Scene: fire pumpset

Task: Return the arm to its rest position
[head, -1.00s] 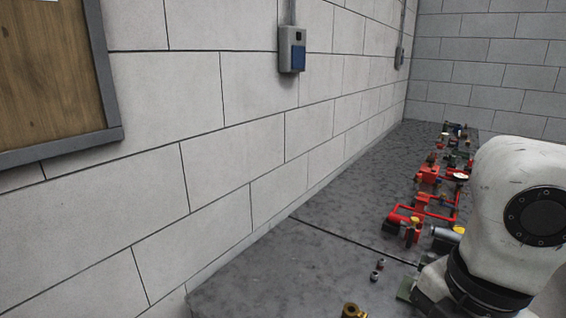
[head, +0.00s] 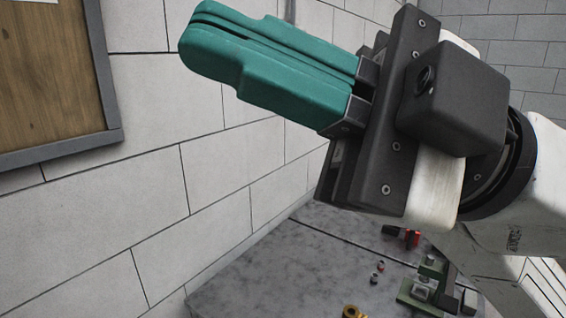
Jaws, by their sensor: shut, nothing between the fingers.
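My gripper (head: 195,45) is large in the head view, raised above the grey bench and pointing to the upper left. Its two teal fingers lie together, shut, with nothing between them. My white arm comes in from the right edge. The gripper is clear of the bench below and hides much of the wall and the far part of the bench.
The grey bench (head: 275,265) runs along the block wall (head: 150,200). On it are a green vise-like block (head: 430,285), a brass ring (head: 352,311), small metal fittings (head: 376,272) and a red part (head: 412,237). A framed board (head: 45,70) hangs at left.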

